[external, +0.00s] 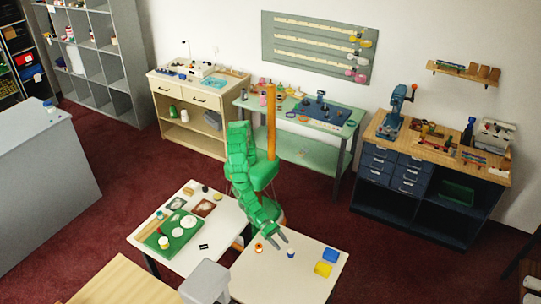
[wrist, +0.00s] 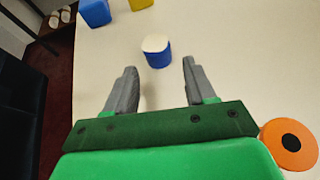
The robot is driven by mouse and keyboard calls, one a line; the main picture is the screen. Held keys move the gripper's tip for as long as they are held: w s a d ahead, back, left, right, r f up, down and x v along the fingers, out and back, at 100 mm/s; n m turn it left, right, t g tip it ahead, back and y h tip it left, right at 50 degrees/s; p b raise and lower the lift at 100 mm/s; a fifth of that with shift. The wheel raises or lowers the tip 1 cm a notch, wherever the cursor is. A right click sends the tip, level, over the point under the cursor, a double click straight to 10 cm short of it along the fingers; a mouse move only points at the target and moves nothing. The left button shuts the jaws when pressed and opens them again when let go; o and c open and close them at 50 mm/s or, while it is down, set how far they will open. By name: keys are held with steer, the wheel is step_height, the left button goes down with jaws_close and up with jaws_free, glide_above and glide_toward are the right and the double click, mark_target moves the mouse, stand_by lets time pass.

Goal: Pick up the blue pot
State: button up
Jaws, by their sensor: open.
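The blue pot (external: 291,253) is a small blue cylinder with a pale top, upright on the white table (external: 245,284). In the wrist view the blue pot (wrist: 157,52) lies beyond my fingertips, roughly in line with the gap between them. My gripper (external: 279,236) is green with grey fingers and is above the table, close to the pot on its left side in the external view. In the wrist view my gripper (wrist: 159,68) has its fingers spread, with nothing between them.
An orange round thing with a dark centre (wrist: 290,143) is beside my gripper; it also shows in the external view (external: 259,248). A blue block (external: 330,254) and a yellow block (external: 323,269) lie at the right. Bare tabletop surrounds the pot.

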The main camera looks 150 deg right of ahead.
mark_target(289, 251)
steer(key=shift+x, duration=3.15)
steer(key=shift+s+a+r, duration=0.1)
steer(key=shift+s, duration=0.05)
steer(key=c, duration=0.8)
steer(key=shift+c, duration=0.2)
steer(key=shift+r, duration=0.1)
